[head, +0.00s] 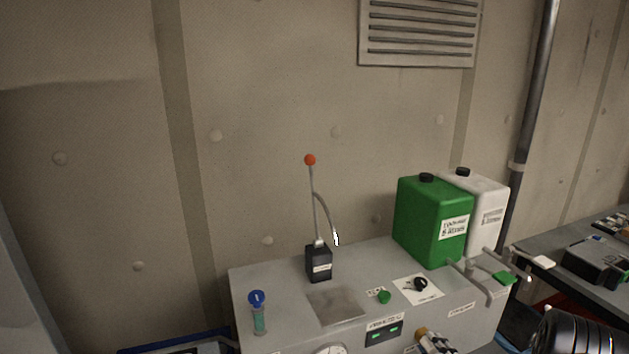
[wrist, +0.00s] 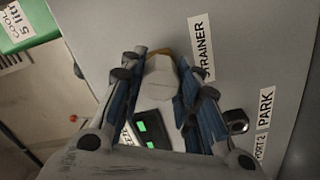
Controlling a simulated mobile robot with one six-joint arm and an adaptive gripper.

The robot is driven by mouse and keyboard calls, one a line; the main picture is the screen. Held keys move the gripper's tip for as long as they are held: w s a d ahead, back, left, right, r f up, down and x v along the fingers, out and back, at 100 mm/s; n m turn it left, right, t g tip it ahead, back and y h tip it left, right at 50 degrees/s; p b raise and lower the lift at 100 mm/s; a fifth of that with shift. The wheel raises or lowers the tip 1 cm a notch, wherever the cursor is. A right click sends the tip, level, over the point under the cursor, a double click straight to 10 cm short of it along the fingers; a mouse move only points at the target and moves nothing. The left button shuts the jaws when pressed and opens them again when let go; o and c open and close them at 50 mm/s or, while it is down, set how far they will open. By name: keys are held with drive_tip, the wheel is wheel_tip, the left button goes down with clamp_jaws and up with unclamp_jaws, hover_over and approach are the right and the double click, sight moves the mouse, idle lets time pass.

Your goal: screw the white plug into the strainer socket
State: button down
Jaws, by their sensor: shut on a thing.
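My gripper (wrist: 161,86) is shut on the white plug (wrist: 160,76) in the wrist view, with a blue-padded finger on each side. The plug is a pale faceted piece. A thin tan, brass-like edge (wrist: 166,52) shows just behind it, beside the label ending in "TRAINER" (wrist: 197,62). The plug hides most of the strainer socket. I cannot tell whether the plug touches the socket or how deep it sits. In the head view my gripper (head: 437,344) is only partly visible at the bottom edge, at the cabinet's front.
The grey cabinet (head: 277,290) carries a black lever box (head: 319,264), a green jug (head: 432,222) and a white jug (head: 487,212). A panel with green lights (head: 382,335) is on its front. A dark round port (wrist: 236,121) sits near the "PARK" label (wrist: 265,108).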

drive_tip(key=shift+w+r, duration=0.1)
drive_tip(key=shift+r, duration=0.15)
drive_tip(key=m+p, duration=0.1)
drive_tip(key=m, duration=0.2)
drive_tip(key=shift+m+p, duration=0.4)
drive_tip(key=shift+m, duration=0.3)
drive_tip(key=c, duration=1.7)
unclamp_jaws()
drive_tip(key=shift+a+f, duration=0.1)
drive_tip(key=shift+o, duration=1.4)
drive_tip(key=shift+w+a+f, duration=0.1)
drive_tip(key=shift+o, duration=1.5)
drive_tip(key=shift+s+d+f, duration=0.1)
drive_tip(key=shift+s+d, duration=0.1)
drive_tip(key=shift+s, duration=0.05)
